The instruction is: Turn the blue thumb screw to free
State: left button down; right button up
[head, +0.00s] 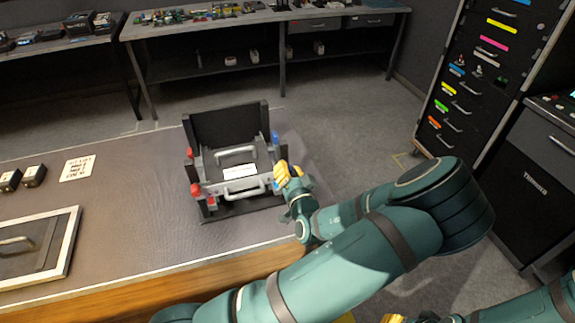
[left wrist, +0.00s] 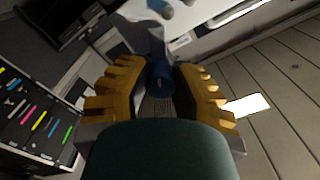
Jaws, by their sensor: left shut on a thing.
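A black and grey device (head: 237,172) with grey handles stands on the workbench, its dark back panel upright. Blue thumb screws are on its right side: one at the far corner (head: 275,137), and one at the near corner, mostly hidden by my left gripper (head: 284,177). In the left wrist view, a blue thumb screw (left wrist: 161,72) sits between the yellow fingers of my left gripper (left wrist: 160,88), which is shut on it. My right gripper (head: 392,318) shows only as yellow bits at the bottom edge, so its jaws cannot be read.
Red knobs (head: 196,190) are on the device's left side. A framed panel with a handle (head: 60,258), two small black blocks (head: 34,176) and a printed card (head: 76,169) lie on the bench to the left. A drawer cabinet (head: 480,75) stands at right.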

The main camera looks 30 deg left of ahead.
pick_arm(q)
jog(key=m+p, duration=0.1)
jog(key=m, duration=0.2)
jog(key=shift+r, duration=0.2)
jog(key=m+p, duration=0.1)
jog(key=m, duration=0.2)
jog(key=shift+w+f+m, duration=0.1)
jog(key=shift+m, duration=0.2)
jog(key=m, duration=0.2)
jog(key=shift+d+m+p, duration=0.1)
jog(key=shift+m+p, duration=0.2)
jog(key=shift+p, duration=0.1)
jog(key=shift+f+m, duration=0.1)
jog(key=shift+m, duration=1.5)
jog(key=c, duration=0.8)
grip_release()
jog(key=shift+o, duration=0.2)
